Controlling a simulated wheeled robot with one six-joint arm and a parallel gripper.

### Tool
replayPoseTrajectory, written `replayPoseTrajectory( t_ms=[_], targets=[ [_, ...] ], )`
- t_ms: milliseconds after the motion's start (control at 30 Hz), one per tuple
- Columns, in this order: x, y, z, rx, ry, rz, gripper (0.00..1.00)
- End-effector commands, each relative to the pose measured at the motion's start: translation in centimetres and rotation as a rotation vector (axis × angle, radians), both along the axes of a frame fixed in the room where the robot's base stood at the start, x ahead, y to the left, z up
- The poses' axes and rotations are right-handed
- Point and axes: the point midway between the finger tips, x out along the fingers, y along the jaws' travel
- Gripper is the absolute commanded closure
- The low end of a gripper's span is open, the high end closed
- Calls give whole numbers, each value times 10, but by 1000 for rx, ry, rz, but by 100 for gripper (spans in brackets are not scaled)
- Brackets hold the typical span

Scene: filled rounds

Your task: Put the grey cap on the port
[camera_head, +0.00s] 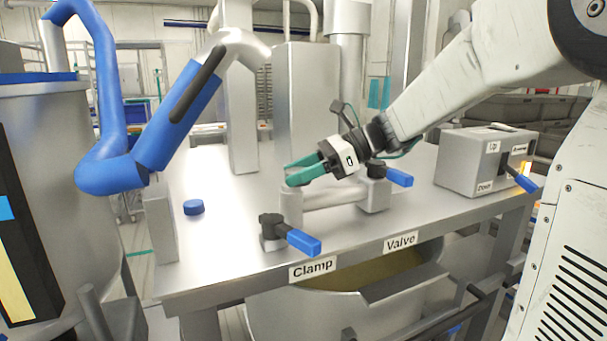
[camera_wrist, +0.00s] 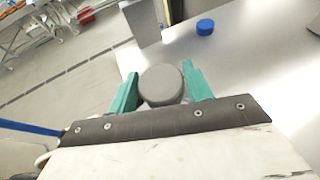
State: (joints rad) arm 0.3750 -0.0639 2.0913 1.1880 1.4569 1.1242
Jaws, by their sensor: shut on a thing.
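The grey cap (camera_wrist: 161,85) is between the two teal fingers of my gripper (camera_wrist: 160,90) in the wrist view, round face showing. In the head view my gripper (camera_head: 306,170) is shut on the cap, right at the top of the port (camera_head: 291,207), the short upright pipe end on the bench. The fingers hide most of the cap there. I cannot tell whether it is seated on the port or just above it. The port's pipe runs right to the valve, which has a blue handle (camera_head: 399,177).
A blue cap (camera_head: 194,207) lies on the bench (camera_head: 225,240) to the left; it also shows in the wrist view (camera_wrist: 205,27). The clamp's blue handle (camera_head: 304,242) is in front of the port. A grey control box (camera_head: 470,165) stands at right. A blue pipe (camera_head: 120,165) rises at left.

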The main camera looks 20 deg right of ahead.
Motion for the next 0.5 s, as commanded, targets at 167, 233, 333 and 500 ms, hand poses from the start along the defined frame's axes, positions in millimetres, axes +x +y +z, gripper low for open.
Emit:
replayPoseTrajectory(
  t_ms=[167, 233, 333, 500],
  targets=[
    [15, 1, -1, 0, 1, 2, 72],
    [21, 1, -1, 0, 0, 1, 72],
    [29, 1, -2, 0, 0, 1, 72],
    [39, 1, -5, 1, 1, 1, 72]
  ],
)
